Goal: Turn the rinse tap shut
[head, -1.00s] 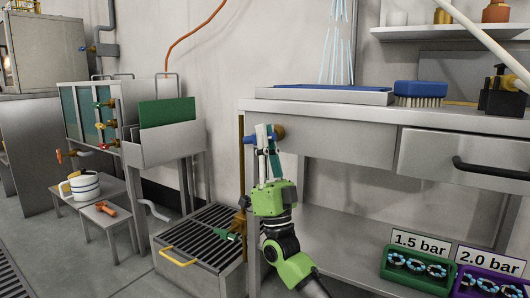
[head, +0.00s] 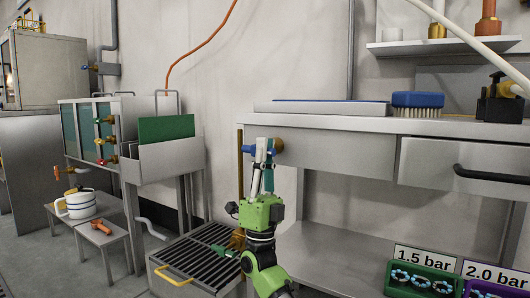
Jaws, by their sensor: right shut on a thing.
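The rinse tap has a blue handle (head: 247,149) and a brass body (head: 279,145). It sits on the front left of the steel bench, just below the top. My right gripper (head: 264,149), on a green arm, reaches up from below and is shut on the blue handle. Its fingers hide the middle of the handle. No water streams show above the blue-topped tray (head: 330,107) on the bench. My left gripper is not in view.
A brush (head: 417,104) and a black fixture (head: 500,105) stand on the bench. A slatted grate box (head: 205,245) stands at lower left. Other coloured valves (head: 107,140) are on a tank at the left. Labelled bins (head: 421,280) sit at lower right.

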